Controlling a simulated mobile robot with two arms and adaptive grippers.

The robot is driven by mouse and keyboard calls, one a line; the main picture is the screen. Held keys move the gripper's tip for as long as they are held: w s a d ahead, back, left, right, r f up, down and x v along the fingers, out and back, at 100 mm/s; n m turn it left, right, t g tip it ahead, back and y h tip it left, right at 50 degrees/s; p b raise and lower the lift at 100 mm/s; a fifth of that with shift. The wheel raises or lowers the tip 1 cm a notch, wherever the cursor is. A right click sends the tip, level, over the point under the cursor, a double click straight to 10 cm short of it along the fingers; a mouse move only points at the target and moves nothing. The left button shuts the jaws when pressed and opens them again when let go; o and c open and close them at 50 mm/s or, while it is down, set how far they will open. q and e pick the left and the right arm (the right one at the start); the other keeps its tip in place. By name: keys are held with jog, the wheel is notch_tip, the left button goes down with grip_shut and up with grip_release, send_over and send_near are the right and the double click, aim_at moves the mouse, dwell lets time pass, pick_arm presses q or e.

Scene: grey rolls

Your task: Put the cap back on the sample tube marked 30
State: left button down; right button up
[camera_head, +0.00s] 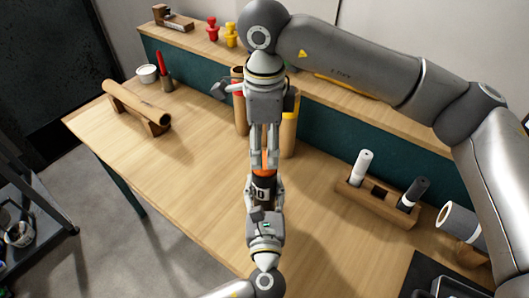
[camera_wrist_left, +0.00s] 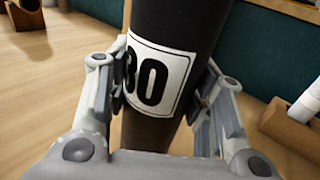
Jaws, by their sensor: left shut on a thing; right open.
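The dark sample tube (camera_head: 264,181) stands roughly upright in my left gripper (camera_head: 265,199), which is shut on it above the table. The tube's top is out of that view. An orange cap (camera_head: 264,160) shows at the tube's upper end in the head view. My right gripper (camera_head: 264,158) points down from above, open, its fingers on either side of the cap. I cannot tell whether cap and tube touch.
A yellow-topped tan cylinder (camera_head: 288,138) stands behind the grippers. A roll on a wooden cradle (camera_head: 137,102) lies at left. The table's left-centre is clear.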

notch_tip(320, 180, up, 8)
jog(key=shift+f, duration=0.15)
pick_arm(q)
jog(key=c, duration=0.6)
grip_release()
jog(key=shift+s, duration=0.1)
jog(key=s, duration=1.1)
jog(key=shift+s, duration=0.4)
